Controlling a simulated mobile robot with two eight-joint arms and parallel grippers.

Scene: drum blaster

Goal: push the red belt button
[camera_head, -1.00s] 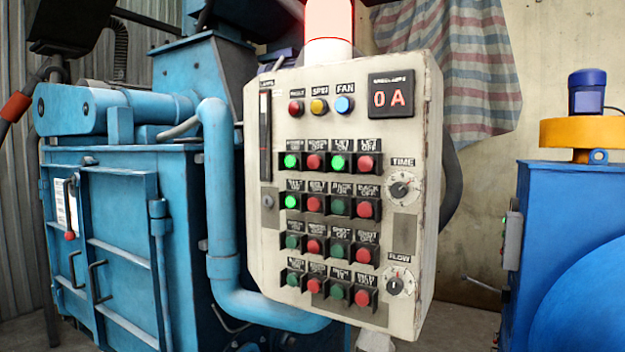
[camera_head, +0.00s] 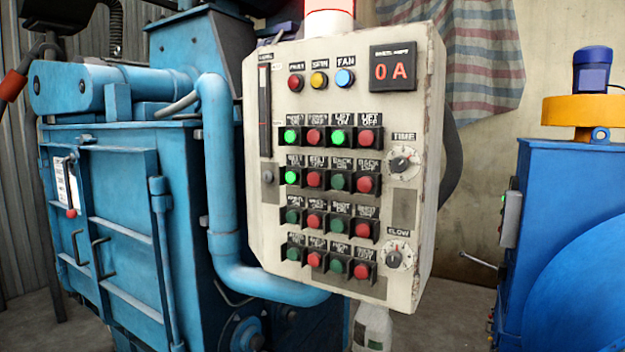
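The red belt button (camera_head: 314,179) is in the second row of push buttons, second from the left, on the cream control panel (camera_head: 262,215). Its small black label above seems to read BELT OFF. The green belt button (camera_head: 291,177) just left of it is lit. A dark green button (camera_head: 337,181) and another red button (camera_head: 364,184) follow to the right in the same row. Nothing covers the red belt button. Neither of my grippers shows in the head view.
A blue pipe (camera_head: 218,180) runs close along the panel's left side. A blue machine with doors (camera_head: 110,215) stands at left, another blue machine (camera_head: 560,200) at right. Two knobs (camera_head: 404,163) (camera_head: 399,255) sit on the panel's right. The space before the panel looks clear.

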